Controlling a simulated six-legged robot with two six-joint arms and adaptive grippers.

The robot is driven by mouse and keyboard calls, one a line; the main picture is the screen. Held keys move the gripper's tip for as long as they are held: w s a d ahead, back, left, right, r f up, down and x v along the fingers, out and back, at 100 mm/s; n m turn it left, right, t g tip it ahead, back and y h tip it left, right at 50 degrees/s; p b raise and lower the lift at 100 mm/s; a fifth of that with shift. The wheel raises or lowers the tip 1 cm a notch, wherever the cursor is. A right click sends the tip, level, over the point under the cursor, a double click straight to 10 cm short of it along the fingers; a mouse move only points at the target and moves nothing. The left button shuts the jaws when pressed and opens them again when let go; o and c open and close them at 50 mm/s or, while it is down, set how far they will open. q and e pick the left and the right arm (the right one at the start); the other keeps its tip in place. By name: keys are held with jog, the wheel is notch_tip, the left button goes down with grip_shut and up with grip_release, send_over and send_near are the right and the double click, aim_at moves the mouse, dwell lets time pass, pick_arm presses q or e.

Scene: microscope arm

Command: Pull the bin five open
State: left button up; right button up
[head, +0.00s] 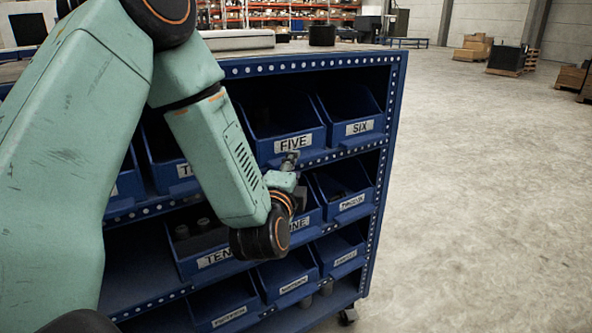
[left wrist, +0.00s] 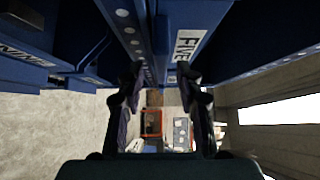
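Bin five (head: 291,143) is a blue open-fronted bin with a white FIVE label, in the top row of the blue rack. It sits in its slot, left of bin six. In the left wrist view its label (left wrist: 187,45) shows sideways. My left gripper (head: 290,160) is just below the label, at the bin's lower front. In the left wrist view its two dark fingers (left wrist: 160,78) are apart, with a gap between them. A small blue part lies near the fingertips; I cannot tell whether they touch it. My right gripper is not in view.
Bin six (head: 359,128) is beside it on the right. A perforated shelf edge runs under the top row. The concrete floor (head: 480,190) right of the rack is clear.

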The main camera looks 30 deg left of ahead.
pick_arm(q)
jog(key=shift+x, duration=1.2)
jog(key=shift+d+r, duration=0.15)
jog(key=shift+d, duration=0.1)
jog(key=shift+c, duration=0.5)
jog(key=shift+a, duration=0.1)
jog(key=c, duration=0.4)
grip_shut()
